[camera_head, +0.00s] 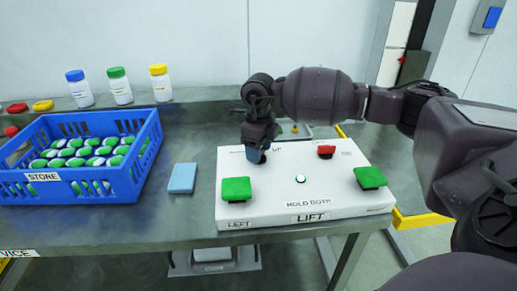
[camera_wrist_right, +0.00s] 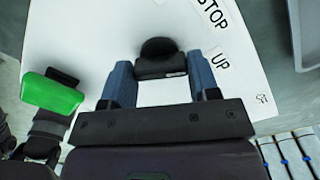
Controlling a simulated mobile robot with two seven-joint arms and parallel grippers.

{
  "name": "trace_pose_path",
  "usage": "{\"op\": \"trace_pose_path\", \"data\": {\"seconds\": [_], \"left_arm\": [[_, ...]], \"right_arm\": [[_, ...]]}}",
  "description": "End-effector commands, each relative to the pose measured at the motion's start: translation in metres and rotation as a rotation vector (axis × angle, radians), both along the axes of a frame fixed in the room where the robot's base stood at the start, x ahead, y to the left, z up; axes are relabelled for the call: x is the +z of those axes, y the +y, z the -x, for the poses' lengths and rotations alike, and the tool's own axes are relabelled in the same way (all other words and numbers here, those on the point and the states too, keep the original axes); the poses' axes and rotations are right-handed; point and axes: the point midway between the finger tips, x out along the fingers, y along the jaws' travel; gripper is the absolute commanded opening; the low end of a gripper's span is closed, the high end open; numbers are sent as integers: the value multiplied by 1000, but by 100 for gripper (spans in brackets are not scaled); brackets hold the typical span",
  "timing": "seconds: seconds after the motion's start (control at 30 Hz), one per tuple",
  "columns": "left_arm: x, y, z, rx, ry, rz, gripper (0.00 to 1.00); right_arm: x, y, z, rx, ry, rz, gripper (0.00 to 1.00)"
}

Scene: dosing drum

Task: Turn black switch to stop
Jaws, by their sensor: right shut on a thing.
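The black switch (camera_wrist_right: 158,48) stands on the white control box (camera_head: 335,213). In the right wrist view it sits between the two blue fingers of my right gripper (camera_wrist_right: 160,72), with the printed words STOP (camera_wrist_right: 212,14) and UP (camera_wrist_right: 219,60) to its right. In the head view my right gripper (camera_head: 257,155) is down at the back left of the box, and its fingers hide the switch. It is shut on the switch. Which word the switch points to is hard to tell. My left gripper is not in view.
The box also carries a green left button (camera_head: 236,188), a green right button (camera_head: 370,177), a red button (camera_head: 326,151) and a small white-green button (camera_head: 300,179). A blue crate (camera_head: 140,165) of green-and-white pieces, a light-blue block (camera_head: 183,178) and three bottles (camera_head: 119,88) stand left.

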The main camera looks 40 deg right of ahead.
Motion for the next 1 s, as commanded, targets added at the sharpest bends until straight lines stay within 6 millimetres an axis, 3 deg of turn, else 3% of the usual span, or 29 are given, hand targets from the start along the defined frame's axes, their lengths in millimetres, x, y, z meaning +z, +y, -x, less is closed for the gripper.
{"op": "trace_pose_path", "data": {"seconds": [0.6,1.0], "left_arm": [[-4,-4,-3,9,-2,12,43],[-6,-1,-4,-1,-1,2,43]], "right_arm": [[0,0,0,472,-1,-1,32],[1,0,0,580,-2,-1,32]]}}
